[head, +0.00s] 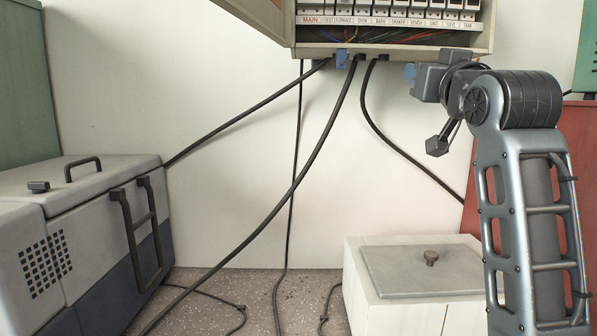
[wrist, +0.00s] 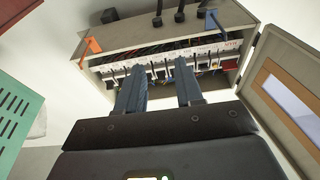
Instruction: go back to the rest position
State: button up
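My gripper (head: 428,80) is raised at the lower right of the open breaker box (head: 400,47) in the head view. In the wrist view its two dark fingers (wrist: 160,70) stand apart with nothing held between them. They point toward the row of breakers (wrist: 165,67), which appears upside down there. The fingertips overlap the row in the picture, and I cannot tell whether they touch it. My arm comes up from the lower right in the head view.
The box door (wrist: 290,90) hangs open. A blue clip (head: 341,58) and an orange piece (wrist: 92,45) sit at the box's edge. Black cables (head: 320,160) hang below. A grey case (head: 85,240) stands left, a white lidded box (head: 375,290) below my arm.

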jog(key=s+f+g, duration=0.1)
jog(key=s+f, duration=0.2)
jog(key=f, duration=0.8)
jog(key=s+f, duration=0.2)
jog(key=f, duration=0.8)
jog(key=s+f+g, duration=0.2)
jog(key=s+f, duration=1.2)
jog(key=f, duration=0.4)
jog(key=s+f+g, duration=0.1)
jog(key=s+f, duration=0.3)
jog(key=s, duration=1)
jog(key=s+f+g, duration=0.1)
jog(key=s+f, duration=0.3)
jog(key=s, duration=0.9)
jog(key=s+r+g, duration=0.1)
jog(key=s+r, duration=0.1)
jog(key=s, duration=0.8)
jog(key=shift+r, duration=0.1)
